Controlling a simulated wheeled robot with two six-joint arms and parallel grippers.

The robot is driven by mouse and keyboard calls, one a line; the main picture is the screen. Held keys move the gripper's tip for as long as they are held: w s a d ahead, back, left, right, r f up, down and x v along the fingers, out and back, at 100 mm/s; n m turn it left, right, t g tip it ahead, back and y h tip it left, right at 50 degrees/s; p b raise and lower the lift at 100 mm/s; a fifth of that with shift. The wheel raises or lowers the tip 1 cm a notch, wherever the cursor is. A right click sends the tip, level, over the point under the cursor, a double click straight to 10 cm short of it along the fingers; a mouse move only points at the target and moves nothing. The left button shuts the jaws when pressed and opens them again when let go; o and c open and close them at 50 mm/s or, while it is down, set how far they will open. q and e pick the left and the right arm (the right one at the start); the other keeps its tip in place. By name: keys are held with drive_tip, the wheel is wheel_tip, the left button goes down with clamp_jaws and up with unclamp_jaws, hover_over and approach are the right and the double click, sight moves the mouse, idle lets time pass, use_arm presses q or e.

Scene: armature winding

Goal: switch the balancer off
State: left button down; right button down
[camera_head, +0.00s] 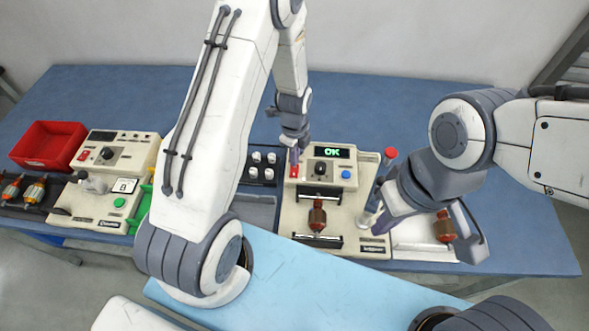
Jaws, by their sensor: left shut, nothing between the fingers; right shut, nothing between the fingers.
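The balancer (369,250) is a cream machine right of the middle. Its display (332,152) shows a green "OK", with a black knob (320,168) and a blue button (346,174) below it. A red switch (294,172) sits at the left end of its panel. My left gripper (294,159) is shut and empty, pointing down right at the red switch; I cannot tell whether it touches. A copper-wound armature (317,216) lies across the balancer's cradle. My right gripper (377,227) is shut and empty, low over the balancer's right side.
A second armature (443,228) lies on a white tray (408,236), partly behind my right gripper. A red-topped post (391,153) stands beside the balancer. At left are a cream winding machine (128,149), a red bin (47,143) and a dark rack with armatures (34,192). The table's back is clear.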

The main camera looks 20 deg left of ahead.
use_arm(q)
drive_tip(key=shift+f+b, duration=0.7)
drive_tip(key=shift+f, duration=0.25)
idle(0.3)
drive_tip(key=shift+r, duration=0.1)
drive_tip(key=shift+r+p, duration=2.85)
drive_tip(key=shift+r, duration=0.65)
